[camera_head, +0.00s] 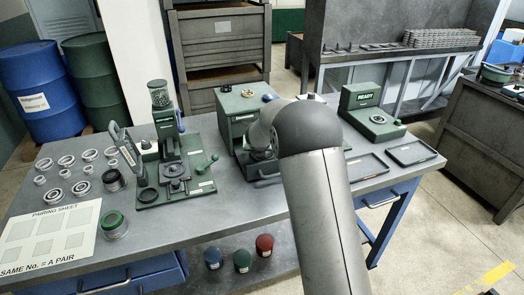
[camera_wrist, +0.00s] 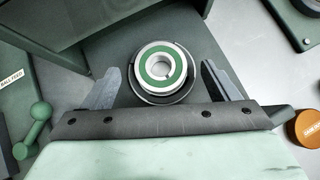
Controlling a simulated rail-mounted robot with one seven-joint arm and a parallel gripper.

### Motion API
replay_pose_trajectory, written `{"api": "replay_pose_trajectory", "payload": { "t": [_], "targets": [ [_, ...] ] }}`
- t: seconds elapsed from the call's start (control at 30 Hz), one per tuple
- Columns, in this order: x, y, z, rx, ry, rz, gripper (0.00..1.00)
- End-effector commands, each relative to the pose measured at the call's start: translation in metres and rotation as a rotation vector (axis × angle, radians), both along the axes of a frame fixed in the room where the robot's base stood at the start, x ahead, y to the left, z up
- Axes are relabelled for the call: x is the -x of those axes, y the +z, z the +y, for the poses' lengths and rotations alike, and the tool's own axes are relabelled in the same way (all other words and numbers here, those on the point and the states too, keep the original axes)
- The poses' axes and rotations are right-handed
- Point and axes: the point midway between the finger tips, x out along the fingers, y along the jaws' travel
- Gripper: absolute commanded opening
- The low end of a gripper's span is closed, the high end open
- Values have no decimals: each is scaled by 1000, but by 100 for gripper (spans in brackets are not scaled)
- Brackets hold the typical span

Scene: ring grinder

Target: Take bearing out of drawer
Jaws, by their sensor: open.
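The bearing (camera_wrist: 160,67) shows in the wrist view as a pale metal ring with a green band and a small notch. It sits flat in a dark round seat on the dark drawer (camera_wrist: 120,50) of a green machine (camera_head: 243,112). My gripper (camera_wrist: 160,75) is open, with one finger on each side of the bearing and visible gaps to both. The bearing is not held. In the head view my arm hides the bearing and most of the gripper.
To the right are a green READY station (camera_head: 370,112) and two flat trays (camera_head: 367,167). Several loose rings (camera_head: 54,195) and a pairing sheet (camera_head: 50,238) lie at the bench's left. An orange knob (camera_wrist: 308,128) is near the gripper's right.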

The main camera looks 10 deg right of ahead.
Motion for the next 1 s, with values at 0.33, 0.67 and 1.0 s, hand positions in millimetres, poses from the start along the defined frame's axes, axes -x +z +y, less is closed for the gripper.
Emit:
{"api": "replay_pose_trajectory", "payload": {
  "t": [0.33, 0.67, 1.0],
  "targets": [
    [-14, -13, -4, 0, 1, -2, 81],
    [-14, -12, -3, -1, 0, -2, 26],
    [-14, -5, -4, -1, -1, -3, 26]
  ]
}}
